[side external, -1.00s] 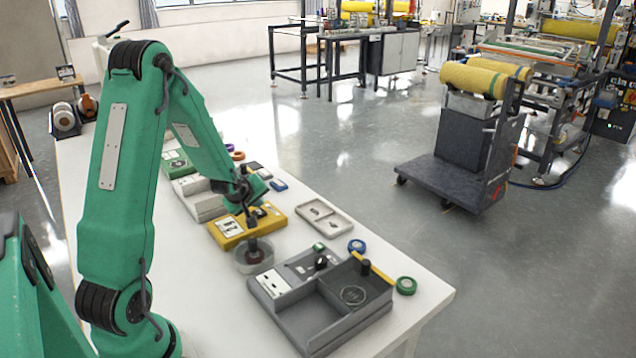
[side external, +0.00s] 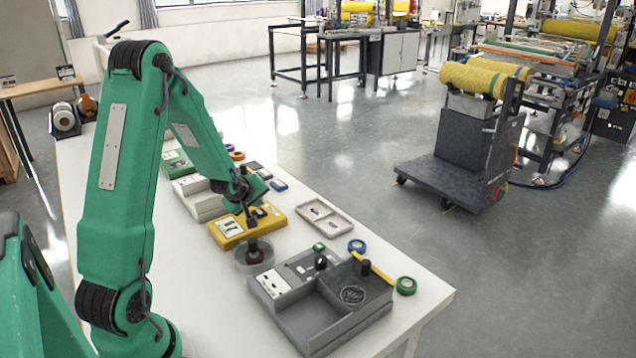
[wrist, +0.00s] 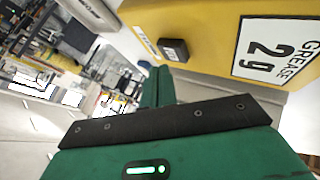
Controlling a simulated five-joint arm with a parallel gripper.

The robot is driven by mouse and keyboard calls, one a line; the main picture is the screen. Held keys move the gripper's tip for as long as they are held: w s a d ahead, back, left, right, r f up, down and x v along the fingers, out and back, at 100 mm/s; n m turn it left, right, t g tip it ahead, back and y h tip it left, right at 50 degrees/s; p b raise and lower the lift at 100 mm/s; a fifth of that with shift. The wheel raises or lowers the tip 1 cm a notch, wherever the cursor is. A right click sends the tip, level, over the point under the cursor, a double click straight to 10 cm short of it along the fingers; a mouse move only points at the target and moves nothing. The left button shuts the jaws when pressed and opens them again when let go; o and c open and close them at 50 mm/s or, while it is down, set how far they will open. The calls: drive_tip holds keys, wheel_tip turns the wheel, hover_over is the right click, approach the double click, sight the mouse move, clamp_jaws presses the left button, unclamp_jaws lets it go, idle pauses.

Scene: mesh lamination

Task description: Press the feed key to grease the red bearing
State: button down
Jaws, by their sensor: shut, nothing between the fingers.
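The yellow grease unit (side external: 228,238) sits on the white table and carries white label plates. In the wrist view the unit (wrist: 215,20) shows a "GREASE 2g" label and a small dark key (wrist: 174,49). A round clear dish (side external: 240,266) stands just in front of the unit, with a dark red piece (side external: 255,257) in it, probably the bearing. A dark upright part above it covers some of it. My gripper (side external: 251,222) is shut and empty over the unit's front edge. In the wrist view its green fingers (wrist: 158,80) are together just below the key; contact cannot be told.
A grey tray unit (side external: 330,315) with dark knobs stands at the front of the table. A pale tray (side external: 325,216) lies to the right. Blue (side external: 357,246) and green (side external: 405,285) tape rolls lie near the right edge. A white-grey unit (side external: 198,203) stands behind the yellow one.

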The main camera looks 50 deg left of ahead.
sight(257, 214)
drive_tip(key=shift+s+f, duration=0.1)
drive_tip(key=shift+f, duration=0.95)
idle(2.1)
drive_tip(key=shift+r, duration=1)
drive_tip(key=shift+r, duration=2.55)
idle(1.0)
drive_tip(key=shift+r, duration=1.9)
